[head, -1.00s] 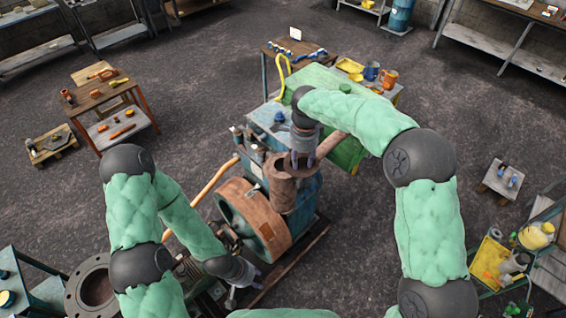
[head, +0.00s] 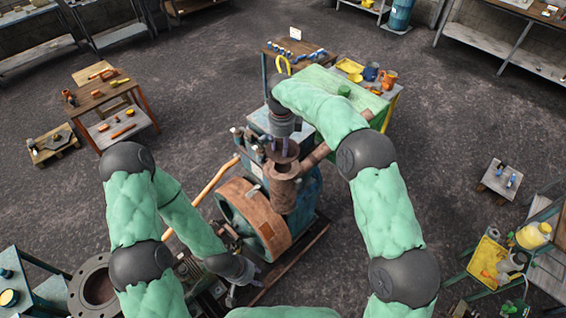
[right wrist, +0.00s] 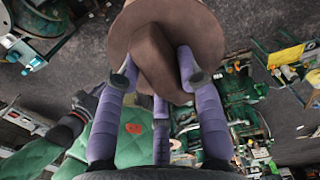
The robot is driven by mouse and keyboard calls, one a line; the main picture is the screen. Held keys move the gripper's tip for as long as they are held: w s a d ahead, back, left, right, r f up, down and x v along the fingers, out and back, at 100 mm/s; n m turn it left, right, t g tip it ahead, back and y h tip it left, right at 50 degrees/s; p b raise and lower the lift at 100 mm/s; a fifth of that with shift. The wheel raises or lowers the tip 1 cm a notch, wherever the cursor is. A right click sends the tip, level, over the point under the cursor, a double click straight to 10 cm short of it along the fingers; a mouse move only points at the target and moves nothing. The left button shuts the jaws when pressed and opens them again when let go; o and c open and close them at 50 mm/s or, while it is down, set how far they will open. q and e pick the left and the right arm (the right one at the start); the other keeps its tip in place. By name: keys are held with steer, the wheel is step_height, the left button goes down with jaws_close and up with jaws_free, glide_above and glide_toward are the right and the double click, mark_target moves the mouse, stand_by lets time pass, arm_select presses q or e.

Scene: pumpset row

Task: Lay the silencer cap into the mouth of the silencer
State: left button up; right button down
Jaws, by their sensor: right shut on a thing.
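The silencer (head: 284,190) is a rusty upright cylinder on the machine, with a pipe running off to the upper right. My right gripper (head: 283,144) points down above its mouth. In the right wrist view my right gripper (right wrist: 158,68) has its purple fingers shut on the silencer cap (right wrist: 201,38), a brown round disc with a raised middle. The cap (head: 285,155) shows small and dark below the fingers in the head view. I cannot tell whether it touches the silencer's rim. My left gripper (head: 246,275) hangs low beside the machine, too small to read.
The brown flywheel (head: 255,215) and a yellow bar (head: 215,180) are left of the silencer. A green-topped bench (head: 325,82) stands behind. A wide flange (head: 95,287) lies at lower left.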

steer(key=shift+f, duration=0.1)
steer(key=shift+f+b, duration=1.75)
steer(key=shift+f, duration=0.95)
steer(key=shift+f, duration=0.15)
steer(key=shift+f+b, duration=0.95)
steer(key=shift+f, duration=0.4)
steer(key=c, duration=0.7)
jaws_free()
steer(key=shift+c, duration=0.2)
